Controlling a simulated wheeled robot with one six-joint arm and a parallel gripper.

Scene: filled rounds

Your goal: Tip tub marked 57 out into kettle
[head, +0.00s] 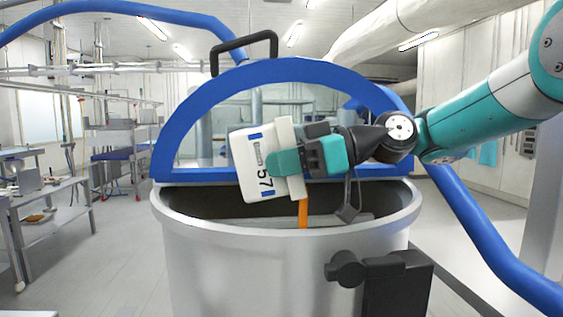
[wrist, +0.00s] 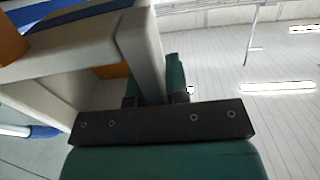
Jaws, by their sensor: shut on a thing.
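The white tub marked 57 (head: 243,165) is tipped on its side, with its number turned sideways, above the kettle's mouth. My gripper (head: 285,162) is shut on the tub from the right. In the wrist view the tub's pale wall and rim (wrist: 150,50) fill the upper left, beside my gripper's teal fingers (wrist: 160,88). An orange strip (head: 303,212) runs from under the tub's rim side down into the kettle, like its contents pouring. The kettle (head: 285,270) is a wide grey metal vessel with its mouth open. Its inside floor is hidden by the front rim.
A blue arched frame with a black handle (head: 244,52) stands upright behind the kettle's mouth. A black fitting (head: 395,280) sits on the kettle's front right. A blue pipe (head: 485,235) slopes down at right. Benches (head: 50,205) stand at left, with clear floor between.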

